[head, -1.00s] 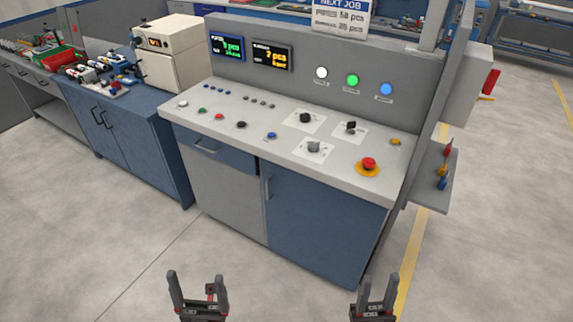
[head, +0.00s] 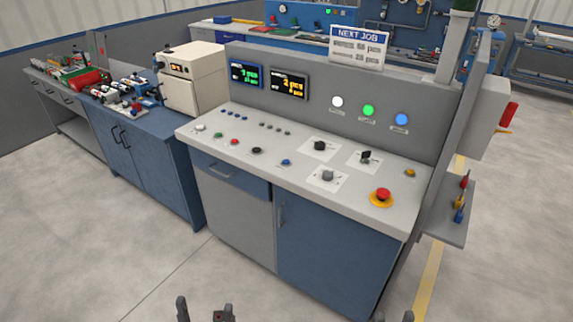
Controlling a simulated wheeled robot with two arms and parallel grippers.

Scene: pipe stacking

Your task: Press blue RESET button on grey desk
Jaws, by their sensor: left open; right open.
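The grey desk (head: 224,152) is a control console with a sloped light top and a tall back panel. A small blue button (head: 286,163) sits on its top, right of a black button and left of a grey knob; its label is too small to read. My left gripper (head: 202,308) is open and empty at the bottom edge, low in front of the desk and well apart from it. My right gripper (head: 393,317) shows only its fingertips at the bottom edge, open, also apart from the desk.
A red emergency knob on yellow (head: 381,197) is at the top's right. White, green, red and black buttons line the left front. Blue cabinets with a beige machine (head: 193,78) adjoin on the left. A side shelf (head: 447,215) juts out right. The floor in front is clear.

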